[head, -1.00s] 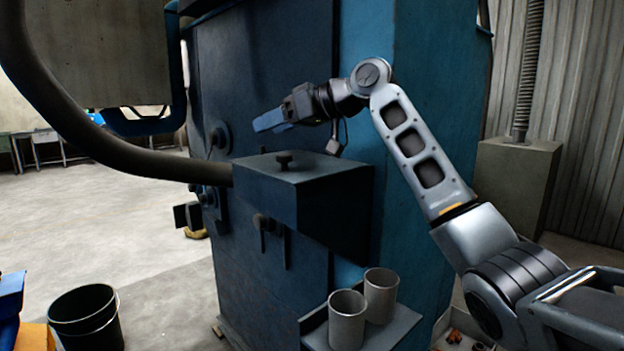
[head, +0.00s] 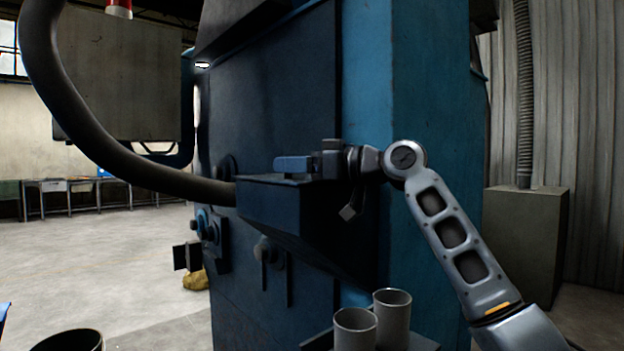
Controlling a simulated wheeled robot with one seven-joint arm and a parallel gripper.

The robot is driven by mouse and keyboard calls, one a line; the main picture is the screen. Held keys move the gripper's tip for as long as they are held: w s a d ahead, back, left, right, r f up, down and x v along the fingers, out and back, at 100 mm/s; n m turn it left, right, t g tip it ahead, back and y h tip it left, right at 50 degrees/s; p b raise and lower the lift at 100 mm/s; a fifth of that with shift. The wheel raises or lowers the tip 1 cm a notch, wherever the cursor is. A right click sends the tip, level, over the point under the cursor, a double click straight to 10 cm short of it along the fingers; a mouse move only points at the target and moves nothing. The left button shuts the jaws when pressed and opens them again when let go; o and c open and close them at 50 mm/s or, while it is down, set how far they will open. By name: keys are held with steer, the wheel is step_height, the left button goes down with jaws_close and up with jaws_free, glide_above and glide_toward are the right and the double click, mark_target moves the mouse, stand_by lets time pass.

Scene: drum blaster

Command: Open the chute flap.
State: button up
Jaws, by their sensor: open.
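A dark blue chute box (head: 285,218) with a sloped underside juts from the side of the blue machine. Its flat top, which looks like the chute flap (head: 252,178), lies level and is seen almost edge-on. My gripper (head: 288,164) is just above this top, blue fingers pointing left. The picture does not show whether the fingers touch the top. The knob on the top is hidden at or behind my gripper. The gap between the fingers is not visible from this side, but the jaws are open.
A thick dark hose (head: 135,175) runs to the left side of the box. Two grey cups (head: 392,315) stand on a small shelf below right. A dark bucket (head: 68,341) is at lower left. Handles (head: 268,252) hang below the box. Open floor lies left.

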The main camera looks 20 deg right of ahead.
steer(key=shift+v, duration=1.65)
steer(key=shift+r, duration=0.1)
